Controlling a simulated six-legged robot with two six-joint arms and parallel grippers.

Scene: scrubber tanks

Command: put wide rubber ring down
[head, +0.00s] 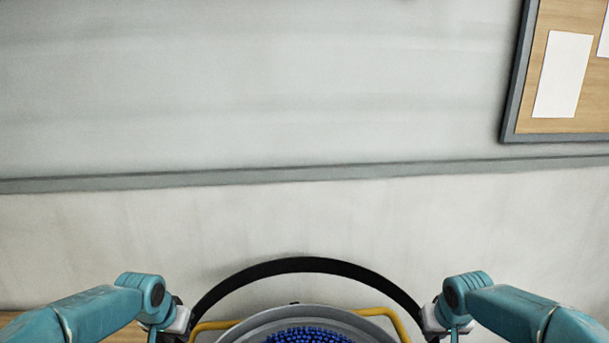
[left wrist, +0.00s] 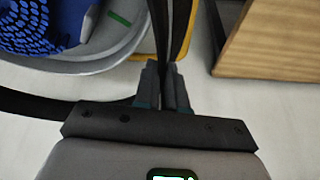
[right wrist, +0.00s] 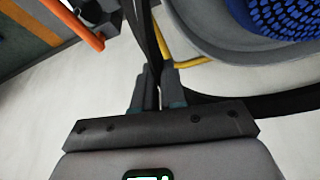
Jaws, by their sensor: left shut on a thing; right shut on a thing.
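The wide rubber ring (head: 305,265) is a large black band. In the head view its far side arches above a grey round tub (head: 240,328) with blue bristles inside. My left gripper (head: 178,325) is shut on the ring's left side; the band runs up between its fingers in the left wrist view (left wrist: 168,85). My right gripper (head: 435,322) is shut on the ring's right side; the band also shows between the fingers in the right wrist view (right wrist: 152,85). The ring's near side is out of the head view. I cannot tell whether the ring touches anything below.
A yellow tube frame (head: 385,313) runs around the tub. A wooden piece of furniture (left wrist: 270,40) stands near my left gripper. An orange rail (right wrist: 75,25) shows in the right wrist view. A pale wall with a cork board (head: 570,70) is behind. Pale floor is clear below the grippers.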

